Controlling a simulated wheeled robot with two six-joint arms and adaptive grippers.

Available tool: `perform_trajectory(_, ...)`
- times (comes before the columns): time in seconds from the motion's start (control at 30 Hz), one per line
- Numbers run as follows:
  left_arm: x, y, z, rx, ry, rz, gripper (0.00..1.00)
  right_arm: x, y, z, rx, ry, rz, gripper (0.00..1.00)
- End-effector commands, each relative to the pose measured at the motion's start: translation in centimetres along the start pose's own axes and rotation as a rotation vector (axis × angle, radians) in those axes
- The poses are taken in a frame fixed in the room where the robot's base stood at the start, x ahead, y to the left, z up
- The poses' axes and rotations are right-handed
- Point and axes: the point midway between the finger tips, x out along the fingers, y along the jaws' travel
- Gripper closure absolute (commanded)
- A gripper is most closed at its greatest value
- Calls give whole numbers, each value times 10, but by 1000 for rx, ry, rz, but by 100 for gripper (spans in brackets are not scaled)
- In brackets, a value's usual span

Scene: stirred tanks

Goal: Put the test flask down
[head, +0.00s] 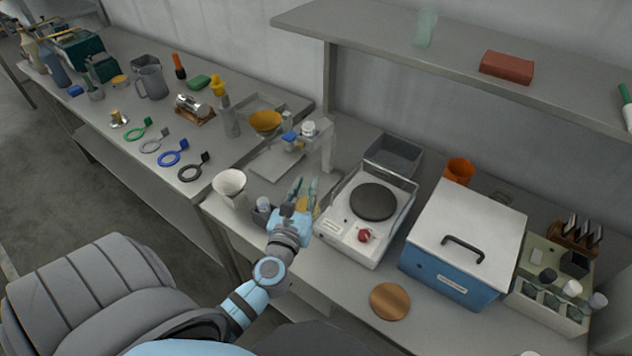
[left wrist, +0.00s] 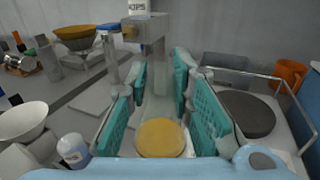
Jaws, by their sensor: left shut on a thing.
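My left gripper (head: 302,188) is shut on the test flask (head: 303,204), a clear glass vessel with yellow liquid, between the balance stand and the white hotplate. In the left wrist view the flask (left wrist: 160,138) shows between the teal finger pads, its yellow liquid seen as a disc low in the picture. The clear glass is hard to make out against the grey stand behind it. I cannot tell whether its base touches the bench. My right gripper is not in view.
The white hotplate (head: 338,222) with a dark round plate and rail is close at right. A white funnel (head: 230,182) and small bottle (left wrist: 73,150) stand at left. A blue lidded box (head: 450,272) is further right. Bare bench lies around a cork disc (head: 390,301).

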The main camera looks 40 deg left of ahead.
Motion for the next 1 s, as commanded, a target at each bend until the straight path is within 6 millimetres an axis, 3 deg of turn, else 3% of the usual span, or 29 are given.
perform_trajectory(0.03,2,11,-3,6,-3,-4,100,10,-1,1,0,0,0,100)
perform_trajectory(0.13,15,24,-1,1,-1,10,100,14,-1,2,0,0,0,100)
perform_trajectory(0.4,92,27,-46,1,0,22,100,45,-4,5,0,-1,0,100)
perform_trajectory(0.63,130,28,-64,0,0,22,100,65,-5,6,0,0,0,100)
perform_trajectory(0.77,144,28,-79,0,2,22,100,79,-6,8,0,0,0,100)
perform_trajectory(1.0,145,28,-75,0,1,21,100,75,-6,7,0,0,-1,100)
